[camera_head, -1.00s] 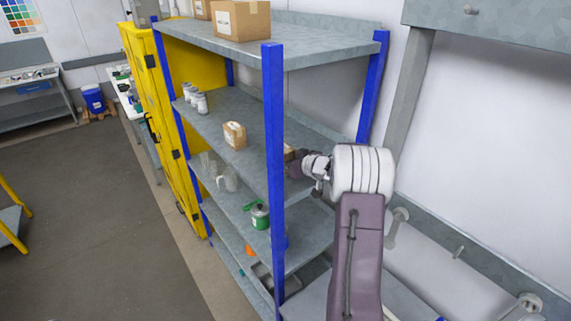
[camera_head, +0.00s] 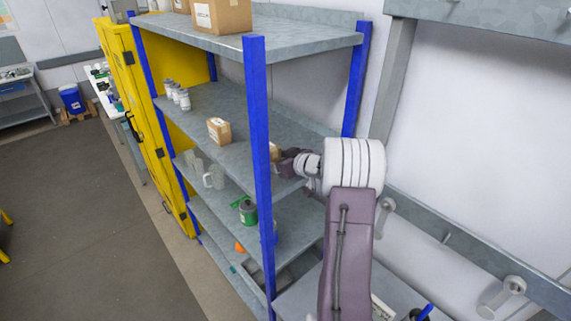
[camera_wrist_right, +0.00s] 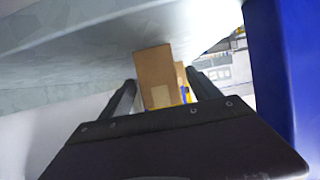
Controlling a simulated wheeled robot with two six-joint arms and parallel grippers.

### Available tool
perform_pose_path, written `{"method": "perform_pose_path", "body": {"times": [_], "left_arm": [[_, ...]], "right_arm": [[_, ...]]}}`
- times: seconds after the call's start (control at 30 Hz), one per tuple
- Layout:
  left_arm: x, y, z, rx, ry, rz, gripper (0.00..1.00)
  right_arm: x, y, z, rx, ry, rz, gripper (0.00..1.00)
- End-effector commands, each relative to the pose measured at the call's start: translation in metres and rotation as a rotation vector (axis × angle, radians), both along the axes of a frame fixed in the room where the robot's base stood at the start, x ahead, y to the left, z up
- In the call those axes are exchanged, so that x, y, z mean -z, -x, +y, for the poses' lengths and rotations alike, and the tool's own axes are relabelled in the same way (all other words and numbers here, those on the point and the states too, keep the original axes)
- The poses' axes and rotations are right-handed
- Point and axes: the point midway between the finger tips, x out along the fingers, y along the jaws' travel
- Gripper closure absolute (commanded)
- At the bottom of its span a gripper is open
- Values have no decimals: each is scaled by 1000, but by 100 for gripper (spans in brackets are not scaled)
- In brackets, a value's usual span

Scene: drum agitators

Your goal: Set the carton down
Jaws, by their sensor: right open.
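The brown carton (camera_head: 275,151) is on the second shelf from the top, partly hidden behind the blue front post. In the right wrist view the carton (camera_wrist_right: 154,78) stands between the two fingers, against the grey shelf surface (camera_wrist_right: 90,45). My right gripper (camera_wrist_right: 163,82) is open around it, with visible gaps on both sides. In the head view my right gripper (camera_head: 288,163) reaches in from the right end of the rack, just beside the carton. My left gripper is not in view.
Another small carton (camera_head: 219,131) sits further along the same shelf, with white bottles (camera_head: 178,95) beyond. The blue post (camera_head: 258,180) stands close beside my gripper. The top shelf (camera_head: 270,48) passes above. A green-lidded jar (camera_head: 247,212) is on the shelf below.

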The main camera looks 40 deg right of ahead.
Motion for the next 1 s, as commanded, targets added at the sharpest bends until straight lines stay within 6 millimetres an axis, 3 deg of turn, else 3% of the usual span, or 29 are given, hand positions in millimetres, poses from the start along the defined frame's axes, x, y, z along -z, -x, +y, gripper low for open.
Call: {"method": "perform_pose_path", "body": {"times": [0.1,0.4,0.57,1.0], "left_arm": [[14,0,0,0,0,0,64],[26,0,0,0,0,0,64],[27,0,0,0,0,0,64],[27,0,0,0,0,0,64]], "right_arm": [[-7,25,-3,3,2,-3,28],[-31,78,-7,1,2,-2,28],[-35,87,-7,0,0,0,28],[-36,87,-7,-1,0,0,28]]}}
